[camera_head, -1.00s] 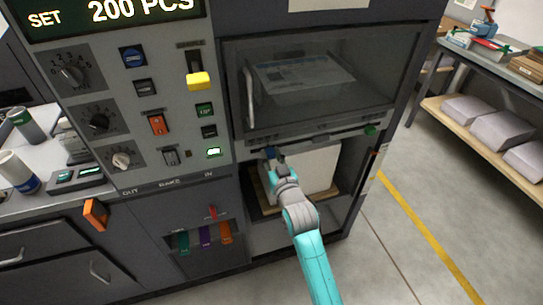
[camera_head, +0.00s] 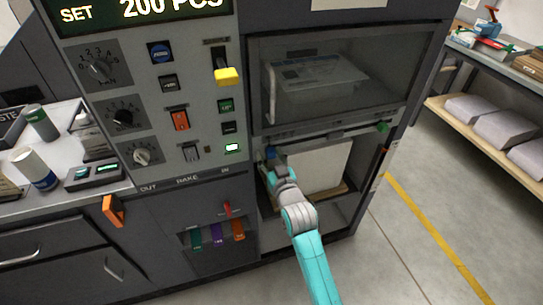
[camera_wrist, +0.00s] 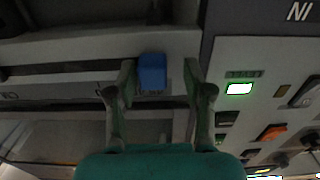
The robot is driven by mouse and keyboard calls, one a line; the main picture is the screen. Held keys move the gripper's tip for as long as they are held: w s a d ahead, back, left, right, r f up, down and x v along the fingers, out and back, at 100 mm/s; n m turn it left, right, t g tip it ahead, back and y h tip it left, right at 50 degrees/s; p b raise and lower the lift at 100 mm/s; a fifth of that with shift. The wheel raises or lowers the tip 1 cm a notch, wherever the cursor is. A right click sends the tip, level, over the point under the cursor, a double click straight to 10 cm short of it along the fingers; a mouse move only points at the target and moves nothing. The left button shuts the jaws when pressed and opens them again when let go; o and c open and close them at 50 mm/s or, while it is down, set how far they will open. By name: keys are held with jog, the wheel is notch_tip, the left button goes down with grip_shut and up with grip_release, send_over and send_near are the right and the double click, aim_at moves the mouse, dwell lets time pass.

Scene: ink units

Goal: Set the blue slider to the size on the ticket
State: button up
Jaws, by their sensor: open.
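The blue slider (camera_head: 270,153) sits at the left end of a rail under the machine's window, above the paper bay. It also shows in the wrist view (camera_wrist: 152,72) as a blue block. My gripper (camera_head: 275,165) is at the slider. In the wrist view its two green fingers (camera_wrist: 160,82) are open, one on each side of the block. A narrow gap shows on both sides, though contact at the tips is hard to judge. No readable size ticket is in view. Any scale marks by the slider are too small to read.
The control panel (camera_head: 205,105) with a yellow-knobbed lever (camera_head: 228,77) stands just left of my gripper. A green knob (camera_head: 382,127) is at the rail's right end. A white paper stack (camera_head: 320,165) fills the bay. Open floor (camera_head: 400,255) lies to the right.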

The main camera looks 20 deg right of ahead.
jog(key=s, duration=1.2)
dwell(0.6)
jog(key=s+f+g, duration=0.1)
jog(key=s+f, duration=0.3)
jog(key=s, duration=0.7)
jog(key=s+f+g, duration=0.1)
jog(key=s+f, duration=0.4)
jog(key=s, duration=0.5)
jog(key=s+r, duration=0.2)
jog(key=s, duration=0.8)
jog(key=s+r+g, duration=0.1)
jog(key=s+r, duration=0.1)
jog(key=s, duration=0.8)
jog(key=shift+s, duration=0.35)
